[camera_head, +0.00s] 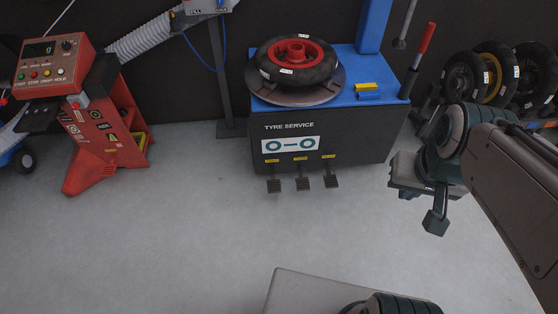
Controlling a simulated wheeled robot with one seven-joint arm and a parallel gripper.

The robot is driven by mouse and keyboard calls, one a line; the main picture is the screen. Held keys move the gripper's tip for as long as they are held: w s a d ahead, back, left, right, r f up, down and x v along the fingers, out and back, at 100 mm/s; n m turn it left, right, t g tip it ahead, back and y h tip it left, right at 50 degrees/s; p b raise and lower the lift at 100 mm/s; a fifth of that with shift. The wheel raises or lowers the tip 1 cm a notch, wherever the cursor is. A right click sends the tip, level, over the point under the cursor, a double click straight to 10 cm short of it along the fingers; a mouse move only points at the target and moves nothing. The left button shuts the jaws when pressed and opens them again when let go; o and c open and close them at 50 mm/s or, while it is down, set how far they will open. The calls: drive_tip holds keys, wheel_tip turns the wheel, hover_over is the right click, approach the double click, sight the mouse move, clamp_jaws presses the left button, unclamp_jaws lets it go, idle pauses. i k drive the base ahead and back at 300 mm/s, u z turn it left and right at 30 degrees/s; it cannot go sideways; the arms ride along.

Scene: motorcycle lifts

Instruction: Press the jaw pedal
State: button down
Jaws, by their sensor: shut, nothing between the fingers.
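The tyre changer (325,152) is a dark cabinet marked "TYRE SERVICE" with a blue top. Three dark foot pedals stick out at its base, just above the floor: a left pedal (274,185), a middle pedal (302,183) and a right pedal (331,181). Each has a small yellow label above it, too small to read, so I cannot tell which is the jaw pedal. My gripper (435,222) is at the right, apart from the pedals and in front of the cabinet's right side. It is shut and empty.
A wheel with a red rim (297,61) lies on the turntable (295,92). A red balancer stand (107,145) is at the left. Several tyres (495,75) stand at the back right. The grey floor (200,230) before the pedals is clear.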

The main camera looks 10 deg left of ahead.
sight(274, 187)
drive_tip(key=k, duration=1)
drive_tip(key=u, duration=0.3)
drive_tip(key=i, duration=0.3)
drive_tip(key=u, duration=1.1)
drive_tip(key=i, duration=1.7)
drive_tip(key=z, duration=1)
drive_tip(key=i, duration=0.35)
drive_tip(key=z, duration=0.35)
